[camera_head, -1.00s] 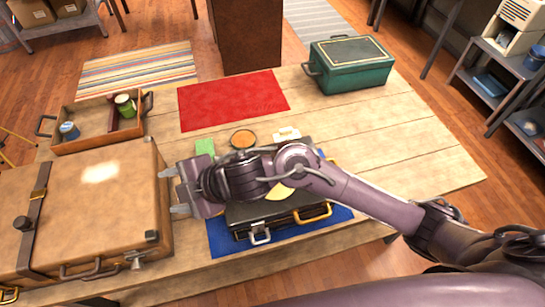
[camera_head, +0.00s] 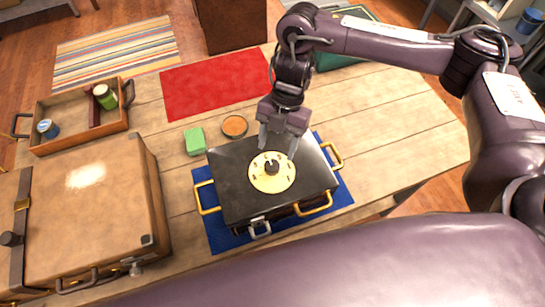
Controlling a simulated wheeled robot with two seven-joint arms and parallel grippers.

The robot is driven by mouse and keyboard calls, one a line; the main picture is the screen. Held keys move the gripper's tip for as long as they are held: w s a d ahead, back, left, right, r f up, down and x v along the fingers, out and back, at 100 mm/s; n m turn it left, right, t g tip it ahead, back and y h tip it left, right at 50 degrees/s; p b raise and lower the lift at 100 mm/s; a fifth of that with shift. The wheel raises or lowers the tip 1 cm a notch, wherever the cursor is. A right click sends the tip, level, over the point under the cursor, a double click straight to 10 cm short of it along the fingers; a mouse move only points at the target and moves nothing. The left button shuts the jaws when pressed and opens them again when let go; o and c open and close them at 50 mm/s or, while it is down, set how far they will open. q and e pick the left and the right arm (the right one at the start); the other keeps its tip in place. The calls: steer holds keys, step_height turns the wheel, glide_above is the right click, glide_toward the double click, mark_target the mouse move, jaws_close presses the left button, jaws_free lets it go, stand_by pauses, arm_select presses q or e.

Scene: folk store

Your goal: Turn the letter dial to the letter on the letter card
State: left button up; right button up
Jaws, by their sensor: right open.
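The letter dial (camera_head: 258,183) is a pale yellow disc with a dark central knob (camera_head: 271,167). It lies on top of a black case (camera_head: 235,205) with brass handles. Any letters on the dial are too small to read. My right gripper (camera_head: 278,145) is open and empty, its fingers pointing down just behind the dial, over the case's far edge. It looks apart from the knob. I cannot make out a letter card; the gripper covers the area behind the case. My left gripper is not in view.
The case stands on a blue mat (camera_head: 217,231). A green block (camera_head: 195,141) and a round orange-topped dish (camera_head: 235,126) sit behind it. A brown suitcase (camera_head: 95,215) and open wooden tray (camera_head: 70,143) are left. The table to the right is clear.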

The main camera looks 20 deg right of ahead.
mark_target(272, 165)
steer(key=x, duration=0.5)
steer(key=shift+a+f, duration=0.15)
steer(key=shift+f, duration=0.15)
steer(key=c, duration=1)
steer(key=shift+p, duration=0.3)
